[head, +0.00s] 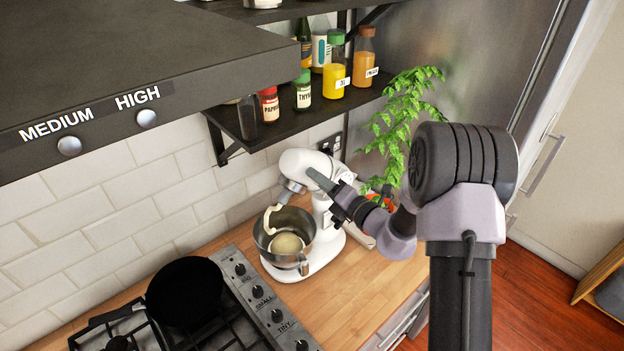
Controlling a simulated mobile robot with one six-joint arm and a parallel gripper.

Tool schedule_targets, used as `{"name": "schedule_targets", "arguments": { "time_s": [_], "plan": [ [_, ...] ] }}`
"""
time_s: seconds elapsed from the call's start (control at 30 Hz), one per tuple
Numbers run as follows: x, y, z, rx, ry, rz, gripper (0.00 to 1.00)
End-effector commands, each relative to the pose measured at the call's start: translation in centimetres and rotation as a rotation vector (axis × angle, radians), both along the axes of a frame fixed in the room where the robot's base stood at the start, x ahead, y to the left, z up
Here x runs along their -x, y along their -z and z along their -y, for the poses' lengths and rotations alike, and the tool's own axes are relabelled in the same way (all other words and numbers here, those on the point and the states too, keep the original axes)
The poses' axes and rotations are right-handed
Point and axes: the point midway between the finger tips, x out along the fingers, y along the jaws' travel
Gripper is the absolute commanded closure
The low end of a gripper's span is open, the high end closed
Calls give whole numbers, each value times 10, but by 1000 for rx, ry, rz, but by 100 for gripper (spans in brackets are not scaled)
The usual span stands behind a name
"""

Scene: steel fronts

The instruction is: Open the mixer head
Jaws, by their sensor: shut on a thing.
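The white stand mixer (326,230) stands on the wooden counter beside the stove. Its mixer head (297,163) is tilted up, and the pale dough hook (270,217) hangs from it by the far left rim of the bowl. The steel bowl (306,246) sits on the mixer base with a ball of dough (287,243) inside. My gripper (318,181) reaches in from the right and is shut on the side of the mixer head. The exact contact is small and partly hidden by the fingers.
A black pan (184,291) sits on the gas stove at the lower left. A shelf (270,128) with spice jars and bottles hangs above the mixer. A green plant (402,110) stands behind my arm. The counter (345,300) in front of the mixer is clear.

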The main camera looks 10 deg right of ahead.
Motion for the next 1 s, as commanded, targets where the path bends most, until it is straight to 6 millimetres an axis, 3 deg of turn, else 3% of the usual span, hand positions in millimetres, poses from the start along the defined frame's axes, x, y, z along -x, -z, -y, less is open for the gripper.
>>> {"name": "schedule_targets", "arguments": {
  "time_s": [0.03, 0.3, 0.8, 0.83, 0.93, 1.0],
  "plan": [
    [-3, -8, 4, -17, 2, -9, 100],
    [-14, -18, 20, -111, 1, -71, 100],
    [-23, -21, 33, -183, 0, -120, 100],
    [-23, -21, 33, -183, 0, -120, 70],
    [-23, -21, 33, -183, 0, -120, 51],
    [-23, -21, 33, -182, -1, -122, 51]
  ]
}}
